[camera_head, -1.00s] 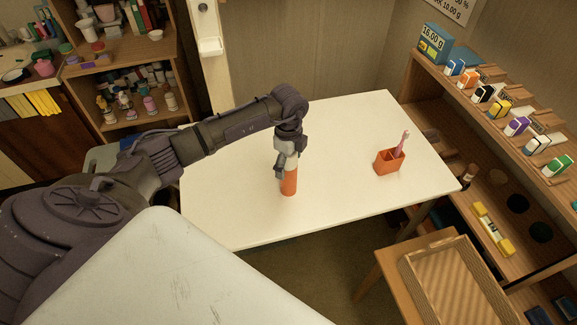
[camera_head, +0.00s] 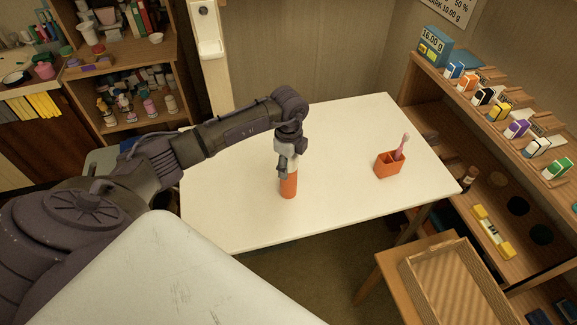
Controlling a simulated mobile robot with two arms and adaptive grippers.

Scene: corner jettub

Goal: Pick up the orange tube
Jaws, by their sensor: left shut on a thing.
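The orange tube (camera_head: 289,187) stands upright near the front edge of the white table (camera_head: 340,214). My left gripper (camera_head: 286,172) reaches down from above and is shut on the upper part of the orange tube, hiding some of its top. I cannot tell whether the tube's base touches the table. My right gripper is not in view.
An orange holder (camera_head: 388,166) with a pink toothbrush (camera_head: 402,145) stands on the table's right side. A wooden shelf (camera_head: 440,110) with several small boxes runs along the right. A woven tray (camera_head: 455,285) lies at the lower right. Most of the tabletop is clear.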

